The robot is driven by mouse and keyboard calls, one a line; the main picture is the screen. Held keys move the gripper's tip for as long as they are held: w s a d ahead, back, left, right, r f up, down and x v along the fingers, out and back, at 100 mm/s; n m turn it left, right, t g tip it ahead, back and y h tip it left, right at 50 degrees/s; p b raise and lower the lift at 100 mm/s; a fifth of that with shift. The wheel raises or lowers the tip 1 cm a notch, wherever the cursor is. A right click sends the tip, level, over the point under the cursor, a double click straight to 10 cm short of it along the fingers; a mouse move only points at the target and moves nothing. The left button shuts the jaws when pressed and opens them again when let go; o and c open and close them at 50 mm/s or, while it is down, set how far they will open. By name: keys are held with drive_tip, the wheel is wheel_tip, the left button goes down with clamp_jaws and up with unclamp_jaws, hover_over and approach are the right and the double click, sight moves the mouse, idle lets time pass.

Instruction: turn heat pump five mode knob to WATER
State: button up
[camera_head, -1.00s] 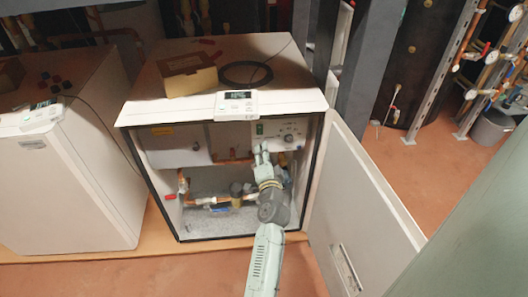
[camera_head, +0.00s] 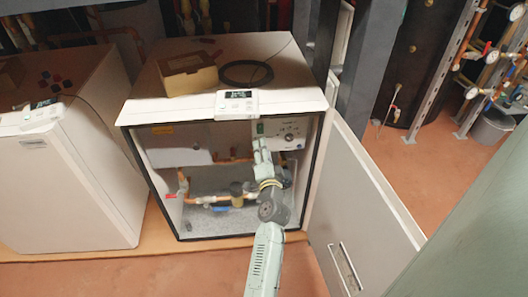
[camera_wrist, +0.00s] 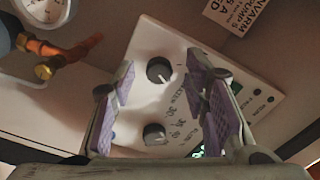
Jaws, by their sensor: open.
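The open heat pump cabinet (camera_head: 226,222) stands in the middle of the head view, with a white control panel (camera_head: 283,134) at its upper right inside. In the wrist view the panel (camera_wrist: 185,55) shows two dark round knobs. The upper knob (camera_wrist: 159,70) lies between the fingers of my gripper (camera_wrist: 160,95), and the lower knob (camera_wrist: 154,134) is nearer the palm. The knob labels are too small and tilted to read surely. My gripper (camera_head: 261,146) has its purple-padded fingers apart and touches neither knob visibly.
The cabinet door (camera_head: 360,215) hangs open at the right. Copper pipes (camera_head: 183,185) and valves run below the panel. A cardboard box (camera_head: 188,75) and a white controller (camera_head: 237,102) sit on top. In the wrist view a gauge (camera_wrist: 45,10) and a brass fitting (camera_wrist: 45,70) are at upper left.

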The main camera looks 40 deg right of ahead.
drive_tip(key=v, duration=1.2)
drive_tip(key=shift+w, duration=0.1)
